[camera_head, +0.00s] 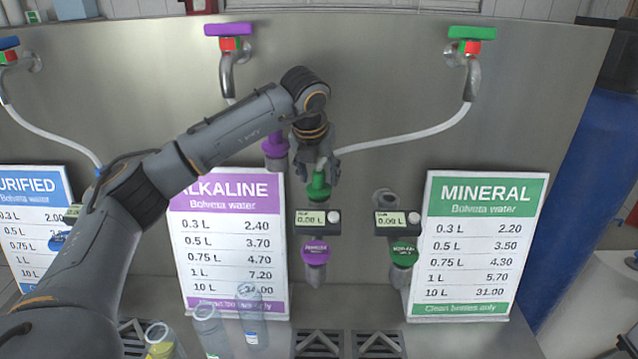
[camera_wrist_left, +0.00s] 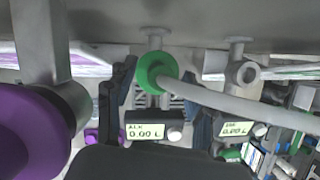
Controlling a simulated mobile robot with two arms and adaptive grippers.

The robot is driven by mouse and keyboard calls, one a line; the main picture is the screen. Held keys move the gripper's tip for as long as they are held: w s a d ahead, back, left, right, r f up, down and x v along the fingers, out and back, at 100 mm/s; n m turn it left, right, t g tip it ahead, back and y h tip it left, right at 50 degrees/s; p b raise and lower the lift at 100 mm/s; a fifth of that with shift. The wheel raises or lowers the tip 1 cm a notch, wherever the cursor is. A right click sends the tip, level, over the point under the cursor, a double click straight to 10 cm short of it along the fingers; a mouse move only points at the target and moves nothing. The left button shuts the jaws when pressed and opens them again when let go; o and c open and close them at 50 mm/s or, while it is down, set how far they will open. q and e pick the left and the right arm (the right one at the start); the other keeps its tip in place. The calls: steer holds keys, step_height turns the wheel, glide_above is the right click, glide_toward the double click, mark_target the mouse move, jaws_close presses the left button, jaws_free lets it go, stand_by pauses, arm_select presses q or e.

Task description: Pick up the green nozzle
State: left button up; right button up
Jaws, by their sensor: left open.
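The green nozzle (camera_head: 319,185) sits on top of the dispenser with the purple label (camera_head: 316,250), whose display reads 0.00 L. A white hose (camera_head: 400,142) runs from it to the green-handled tap at upper right. My left gripper (camera_head: 318,173) points down over the nozzle, open, with one finger on each side of it. In the left wrist view the green nozzle (camera_wrist_left: 157,70) shows as a ring between the two dark fingers (camera_wrist_left: 160,105). I cannot tell whether the fingers touch it. My right gripper is not in view.
A purple nozzle (camera_head: 275,146) hangs close left of my gripper and looms large in the left wrist view (camera_wrist_left: 35,135). A green-labelled dispenser (camera_head: 404,250) with an open top stands to the right. Price signs flank both dispensers. Clear bottles (camera_head: 251,312) stand at lower left.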

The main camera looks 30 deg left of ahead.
arm_select(q)
steer(key=shift+w+a+f, duration=0.1)
steer(key=shift+w+f, duration=0.1)
steer(key=shift+f, duration=0.3)
steer(key=shift+c, duration=0.2)
steer(key=shift+s+r, duration=0.1)
steer(key=c, duration=0.3)
jaws_close()
